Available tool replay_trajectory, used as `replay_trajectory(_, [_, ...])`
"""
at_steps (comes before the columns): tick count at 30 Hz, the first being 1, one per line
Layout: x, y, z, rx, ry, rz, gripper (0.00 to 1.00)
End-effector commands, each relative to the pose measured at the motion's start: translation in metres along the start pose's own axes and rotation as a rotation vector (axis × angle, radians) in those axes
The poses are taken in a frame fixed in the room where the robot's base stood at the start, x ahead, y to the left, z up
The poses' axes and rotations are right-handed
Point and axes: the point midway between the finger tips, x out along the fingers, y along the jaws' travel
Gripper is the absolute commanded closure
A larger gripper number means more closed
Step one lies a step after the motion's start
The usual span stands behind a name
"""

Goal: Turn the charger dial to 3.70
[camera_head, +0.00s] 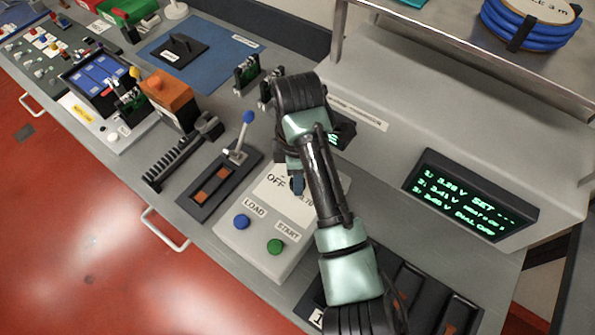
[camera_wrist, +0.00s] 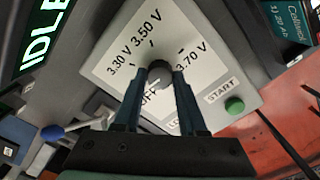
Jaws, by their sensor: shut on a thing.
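The charger (camera_head: 243,262) is a light grey box on the bench with a white label panel, also seen in the wrist view (camera_wrist: 222,62). Its round dark dial (camera_wrist: 158,72) sits amid marks for OFF, 3.30 V, 3.50 V and 3.70 V. A pale mark on the dial seems to point toward OFF. My gripper (camera_wrist: 159,82) is shut on the dial, one blue finger on each side.
The charger has a blue LOAD button (camera_head: 242,222) and a green START button (camera_head: 275,247). A lever with a blue knob (camera_head: 248,117) stands to the left. A green-text display (camera_head: 472,195) is at right; its last line seems to read DIAL OFF.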

Motion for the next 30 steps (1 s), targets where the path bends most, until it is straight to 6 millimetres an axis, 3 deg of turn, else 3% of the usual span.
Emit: replay_trajectory(30, [-0.0034, -0.0004, -0.0005, 0.933, 0.0, -0.002, 1.0])
